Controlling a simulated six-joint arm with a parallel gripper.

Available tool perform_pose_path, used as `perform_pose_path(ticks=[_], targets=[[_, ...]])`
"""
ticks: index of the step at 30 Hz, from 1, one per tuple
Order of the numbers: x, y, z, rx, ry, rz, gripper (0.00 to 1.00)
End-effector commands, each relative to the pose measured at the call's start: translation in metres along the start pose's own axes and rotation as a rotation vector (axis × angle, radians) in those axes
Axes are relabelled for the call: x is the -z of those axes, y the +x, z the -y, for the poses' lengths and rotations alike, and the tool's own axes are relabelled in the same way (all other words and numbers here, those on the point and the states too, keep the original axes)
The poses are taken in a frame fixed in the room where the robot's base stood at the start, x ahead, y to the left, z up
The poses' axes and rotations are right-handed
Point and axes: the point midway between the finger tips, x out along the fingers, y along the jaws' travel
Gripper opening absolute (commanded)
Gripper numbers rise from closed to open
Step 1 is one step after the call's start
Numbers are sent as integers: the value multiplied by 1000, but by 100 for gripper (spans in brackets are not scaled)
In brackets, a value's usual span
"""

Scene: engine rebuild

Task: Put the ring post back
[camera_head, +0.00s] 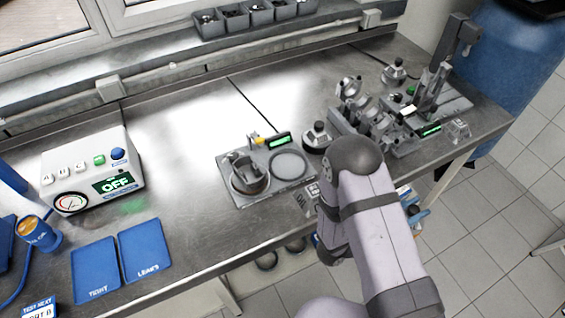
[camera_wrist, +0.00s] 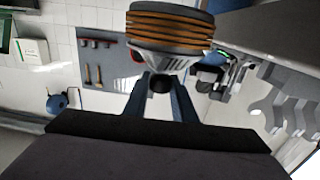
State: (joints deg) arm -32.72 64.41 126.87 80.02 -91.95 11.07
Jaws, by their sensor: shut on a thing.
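In the wrist view my gripper (camera_wrist: 162,76) is shut on a grey round piece with several copper-orange rings stacked around it (camera_wrist: 170,28); I take this for the ring post. In the head view my arm hides the gripper and the held piece. A grey plate (camera_head: 234,194) on the bench carries a metal cylinder (camera_head: 249,176) at its left and an empty-looking round ring mark (camera_head: 290,165) at its right.
A grey engine block (camera_head: 352,122) and a clamp stand (camera_head: 432,90) stand at the right. A dark-capped round item (camera_head: 317,137) stands beside the plate. A white tester (camera_head: 92,170) reading OFF and two blue mats (camera_head: 145,250) are at the left. The middle back of the bench is clear.

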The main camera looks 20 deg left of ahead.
Motion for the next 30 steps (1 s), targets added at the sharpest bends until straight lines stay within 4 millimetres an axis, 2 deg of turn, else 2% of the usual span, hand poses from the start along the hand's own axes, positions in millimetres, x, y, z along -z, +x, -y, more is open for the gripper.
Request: perform_pose_path(ticks=[1,5,12,16,20,23,27,30], targets=[[20,1,15,26,10,-4,0],[62,1,54,106,12,-5,0],[151,-7,126,287,11,-7,0],[180,-23,171,438,8,-6,0],[174,-55,222,630,1,-4,0],[173,-87,258,779,3,-5,0],[171,-140,301,990,2,-6,0],[171,-182,325,1139,4,-6,0]])
